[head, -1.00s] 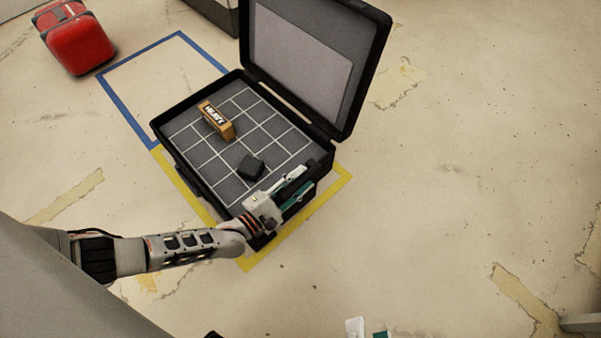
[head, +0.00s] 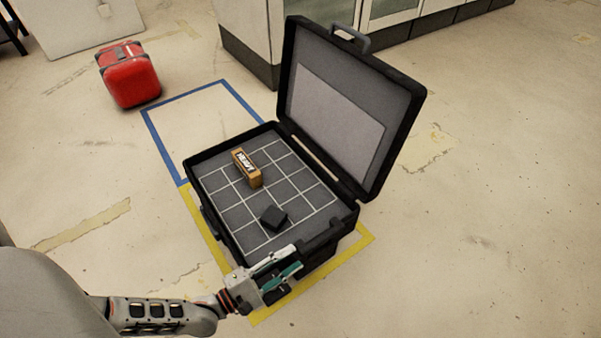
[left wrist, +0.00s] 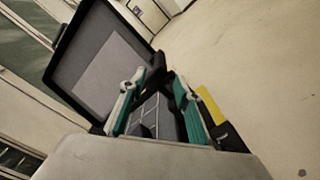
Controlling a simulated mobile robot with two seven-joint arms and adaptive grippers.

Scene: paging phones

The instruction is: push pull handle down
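The open black case (head: 195,160) stands on the floor with its lid raised. A carry handle (head: 350,38) sits on the lid's top edge, and another dark handle (head: 210,224) is on the left side. A dark raised part (head: 328,236) on the near-right side may be the pull handle; I cannot tell its height. My left gripper (head: 298,258) is at the case's near-right side, its teal-padded fingers apart, pointing along that side. In the left wrist view, a gap shows between its fingers (left wrist: 158,88), with the case beyond; nothing is clearly held. My right gripper is out of view.
Inside the case are an orange-brown block marked HEAVY (head: 247,168) and a small dark block (head: 273,217). Yellow tape (head: 362,243) surrounds the case; blue tape (head: 150,127) marks an empty square behind. A red case (head: 130,80) and cabinets (head: 250,45) stand farther back. The right floor is clear.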

